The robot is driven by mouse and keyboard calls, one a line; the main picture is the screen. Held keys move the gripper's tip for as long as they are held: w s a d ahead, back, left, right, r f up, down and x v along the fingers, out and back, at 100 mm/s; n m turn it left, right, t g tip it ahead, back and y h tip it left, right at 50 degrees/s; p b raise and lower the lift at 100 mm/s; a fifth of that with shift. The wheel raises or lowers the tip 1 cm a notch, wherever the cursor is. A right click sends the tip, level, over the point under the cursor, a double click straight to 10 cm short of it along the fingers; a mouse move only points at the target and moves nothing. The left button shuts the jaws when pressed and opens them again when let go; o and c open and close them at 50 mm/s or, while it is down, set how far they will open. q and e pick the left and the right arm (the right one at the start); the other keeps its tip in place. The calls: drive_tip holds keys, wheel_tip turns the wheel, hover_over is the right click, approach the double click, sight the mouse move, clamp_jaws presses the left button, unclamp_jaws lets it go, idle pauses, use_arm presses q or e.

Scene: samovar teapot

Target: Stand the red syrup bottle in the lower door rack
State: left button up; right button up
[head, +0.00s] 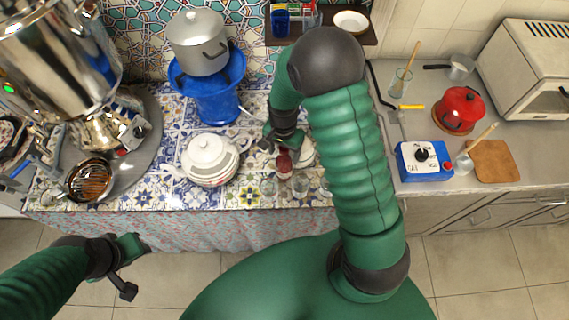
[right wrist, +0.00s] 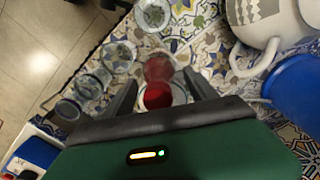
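The red syrup bottle (head: 284,163) stands on the tiled counter among clear glasses, partly hidden by my right arm. In the right wrist view the bottle (right wrist: 158,94) is between the two dark fingers, with gaps visible on both sides. My right gripper (head: 279,143) is open around the bottle. My left gripper (head: 130,266) is open and empty, over the floor in front of the counter. No door rack shows in either view.
A white teapot (head: 210,158) stands left of the bottle, with a blue container (head: 208,100) behind it. Several clear glasses (right wrist: 119,56) crowd the bottle. A blue-sided box (head: 424,161) and a red pot (head: 460,109) stand on the grey counter at right.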

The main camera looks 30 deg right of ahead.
drive_tip(key=shift+s+a+r, duration=0.1)
drive_tip(key=shift+a+r, duration=0.1)
drive_tip(key=shift+a, duration=0.2)
drive_tip(key=c, duration=0.5)
drive_tip(key=shift+c, duration=1.2)
drive_tip(key=shift+s+d+f, duration=0.15)
drive_tip(key=shift+d, duration=0.45)
clamp_jaws()
use_arm(q)
drive_tip(key=shift+s+a, duration=0.15)
drive_tip(key=shift+a, duration=0.25)
use_arm(e)
drive_tip(key=shift+a, duration=0.35)
